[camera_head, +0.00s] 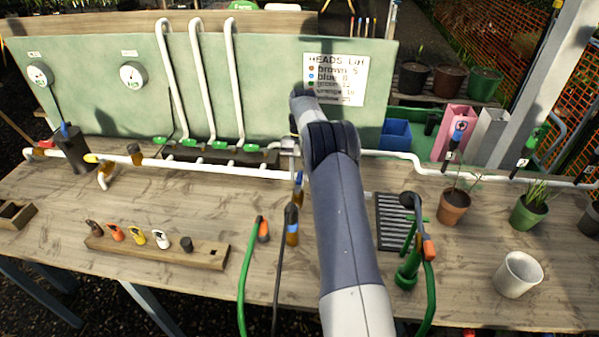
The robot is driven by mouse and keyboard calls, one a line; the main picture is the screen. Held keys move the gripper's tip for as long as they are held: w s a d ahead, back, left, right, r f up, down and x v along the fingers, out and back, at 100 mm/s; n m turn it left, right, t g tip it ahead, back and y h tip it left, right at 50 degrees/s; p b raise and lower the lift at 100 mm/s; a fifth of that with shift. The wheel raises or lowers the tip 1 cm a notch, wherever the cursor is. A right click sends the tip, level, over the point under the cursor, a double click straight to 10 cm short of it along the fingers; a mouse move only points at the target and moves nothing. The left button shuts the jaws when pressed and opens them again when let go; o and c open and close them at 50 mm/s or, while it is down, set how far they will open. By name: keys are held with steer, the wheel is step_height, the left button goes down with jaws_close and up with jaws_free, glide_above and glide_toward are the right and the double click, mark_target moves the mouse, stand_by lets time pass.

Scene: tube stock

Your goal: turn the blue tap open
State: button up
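My arm comes up from the bottom centre, and its wrist bends down behind the upper link. My gripper (289,146) shows only as a small grey part over the white pipe; its fingers are mostly hidden by my arm. A small blue piece (298,177), possibly the blue tap's handle or a fitting, shows just below it, beside my arm. I cannot tell whether they touch.
The white pipe (400,156) runs along the bench's back, with green taps (215,145) left of my gripper. A wooden block (160,247) with coloured pieces, a green hose (247,280), a black grate (392,222), potted plants (453,207) and a white pot (518,274) stand in front.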

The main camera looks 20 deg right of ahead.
steer(key=shift+o, duration=1.1)
steer(key=shift+w+d+r, duration=0.1)
steer(key=shift+w+r, duration=0.15)
steer(key=shift+r, duration=0.3)
steer(key=p+v, duration=0.1)
steer(key=v, duration=0.4)
steer(key=shift+s+r+p, duration=0.1)
steer(key=shift+r+p, duration=0.05)
steer(key=shift+p, duration=0.15)
steer(key=shift+w+d+r+p, duration=0.1)
steer(key=shift+w+r+p, duration=0.25)
steer(key=shift+p, duration=0.55)
steer(key=shift+s+r, duration=0.1)
